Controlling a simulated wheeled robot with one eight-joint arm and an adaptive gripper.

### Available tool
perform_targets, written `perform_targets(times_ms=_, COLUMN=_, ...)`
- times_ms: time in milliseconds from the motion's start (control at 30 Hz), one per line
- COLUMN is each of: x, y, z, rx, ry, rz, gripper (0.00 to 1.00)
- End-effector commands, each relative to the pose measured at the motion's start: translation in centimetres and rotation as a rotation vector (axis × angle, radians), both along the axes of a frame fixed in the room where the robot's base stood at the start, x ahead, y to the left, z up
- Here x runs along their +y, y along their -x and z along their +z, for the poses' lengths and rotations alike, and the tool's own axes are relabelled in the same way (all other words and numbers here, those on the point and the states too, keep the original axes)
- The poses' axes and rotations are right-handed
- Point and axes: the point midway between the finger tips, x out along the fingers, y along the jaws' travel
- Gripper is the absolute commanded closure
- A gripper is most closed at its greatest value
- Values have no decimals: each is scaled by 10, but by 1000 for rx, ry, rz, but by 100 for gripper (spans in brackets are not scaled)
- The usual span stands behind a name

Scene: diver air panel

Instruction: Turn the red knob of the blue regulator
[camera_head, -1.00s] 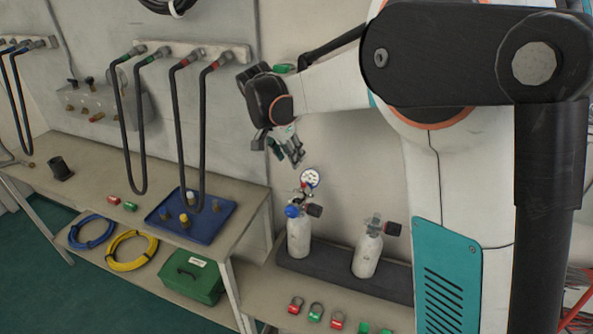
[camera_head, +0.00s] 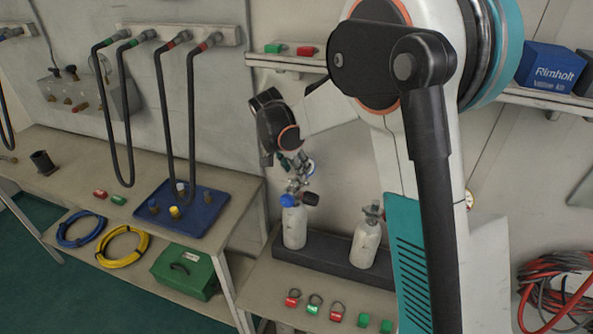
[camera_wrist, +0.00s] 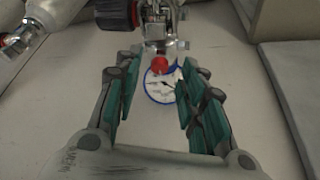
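The red knob (camera_wrist: 159,64) shows in the wrist view on a silver metal body, just in front of a white gauge with a blue rim (camera_wrist: 160,87). The regulator (camera_head: 298,184) stands on top of the left white cylinder in the head view, with a blue part (camera_head: 288,201) at the cylinder's neck. My gripper (camera_head: 294,166) hangs over the regulator from above. In the wrist view its teal-padded fingers (camera_wrist: 161,60) are apart, with the red knob between them near the tips. I see no clear contact. The red knob is not clear in the head view.
A black-and-red knob (camera_wrist: 116,14) sits close to the left finger. A second white cylinder (camera_head: 365,244) stands to the right in the dark rack (camera_head: 325,258). Several red and green tags lie on the shelf in front.

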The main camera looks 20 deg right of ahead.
Motion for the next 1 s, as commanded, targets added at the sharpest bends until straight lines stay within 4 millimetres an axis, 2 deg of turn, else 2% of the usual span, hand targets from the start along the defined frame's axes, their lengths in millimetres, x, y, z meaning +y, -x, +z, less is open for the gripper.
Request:
perform_targets(times_ms=133, x=-3, y=-2, z=-9, rx=0, ry=0, rz=0, gripper=63)
perform_targets(times_ms=433, x=-4, y=-2, z=-10, rx=0, ry=0, rz=0, gripper=63)
perform_targets(times_ms=600, x=-3, y=-2, z=-9, rx=0, ry=0, rz=0, gripper=100)
perform_targets(times_ms=1000, x=-4, y=-1, z=-9, rx=0, ry=0, rz=35, gripper=100)
